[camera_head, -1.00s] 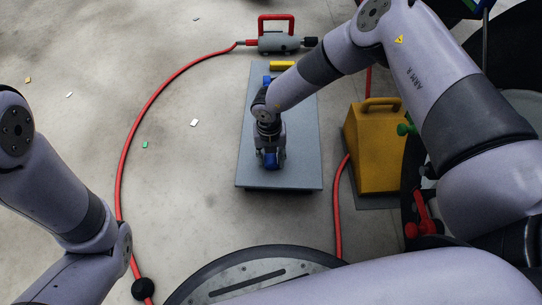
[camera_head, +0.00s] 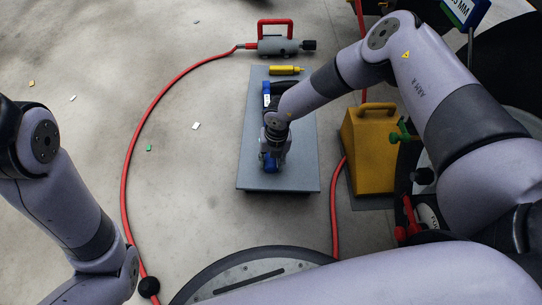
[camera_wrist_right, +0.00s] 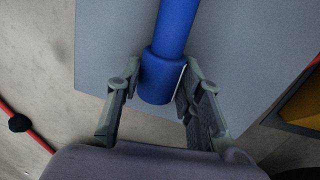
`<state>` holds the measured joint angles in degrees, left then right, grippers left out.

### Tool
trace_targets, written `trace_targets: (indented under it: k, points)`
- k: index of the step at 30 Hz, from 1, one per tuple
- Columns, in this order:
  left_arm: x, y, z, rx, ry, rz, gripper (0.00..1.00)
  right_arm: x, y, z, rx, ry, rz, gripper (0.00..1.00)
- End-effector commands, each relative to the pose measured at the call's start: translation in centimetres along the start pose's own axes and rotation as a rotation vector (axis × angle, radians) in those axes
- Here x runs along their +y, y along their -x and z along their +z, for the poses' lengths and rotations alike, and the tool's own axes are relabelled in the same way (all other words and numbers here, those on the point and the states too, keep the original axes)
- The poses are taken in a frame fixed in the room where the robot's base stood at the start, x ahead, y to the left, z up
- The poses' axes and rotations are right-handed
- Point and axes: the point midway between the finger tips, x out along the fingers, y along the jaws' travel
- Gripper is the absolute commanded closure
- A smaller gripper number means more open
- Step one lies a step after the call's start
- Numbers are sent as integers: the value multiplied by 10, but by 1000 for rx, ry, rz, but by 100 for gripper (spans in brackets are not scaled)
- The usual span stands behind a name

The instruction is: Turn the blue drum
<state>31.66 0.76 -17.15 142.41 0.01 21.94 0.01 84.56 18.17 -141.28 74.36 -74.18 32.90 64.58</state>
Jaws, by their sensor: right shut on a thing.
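The blue drum (camera_wrist_right: 158,82) is the thicker end of a blue rod (camera_wrist_right: 176,25) in the right wrist view. My right gripper (camera_wrist_right: 160,76) is shut on the drum, one finger on each side. A pale line shows along the drum's right side. In the head view the gripper (camera_head: 271,152) points down over the grey board (camera_head: 300,170), and the drum (camera_head: 269,164) shows in part below it. A blue and dark part (camera_head: 267,90) shows above the wrist; my arm hides what lies between. My left gripper is out of view; only left arm links show.
A yellow cylinder (camera_head: 284,70) lies at the board's far end. Beyond it stands a grey tool with a red handle (camera_head: 277,43), with a red hose (camera_head: 128,150) curving left. A yellow case (camera_head: 372,150) stands right of the board. The floor at left is mostly clear.

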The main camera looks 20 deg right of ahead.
Motion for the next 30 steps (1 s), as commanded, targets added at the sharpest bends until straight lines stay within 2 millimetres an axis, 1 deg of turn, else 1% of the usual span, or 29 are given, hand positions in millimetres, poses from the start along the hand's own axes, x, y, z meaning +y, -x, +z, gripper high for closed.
trace_targets:
  k: [7, 8, 16, 26, 29, 30]
  points:
    - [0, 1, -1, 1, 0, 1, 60, 0, -1, 0, -1, 4, 0, 94]
    - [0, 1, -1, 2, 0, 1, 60, 0, -1, 0, -1, 4, 0, 64]
    - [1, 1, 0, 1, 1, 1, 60, 0, 0, 0, -1, 3, -1, 46]
    - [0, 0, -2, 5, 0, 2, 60, 0, 1, 1, -1, 2, -1, 45]
    - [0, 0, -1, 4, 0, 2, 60, 0, 9, 1, -1, 2, 0, 45]
    - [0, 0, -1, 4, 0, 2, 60, 0, 15, 1, -2, 2, 1, 45]
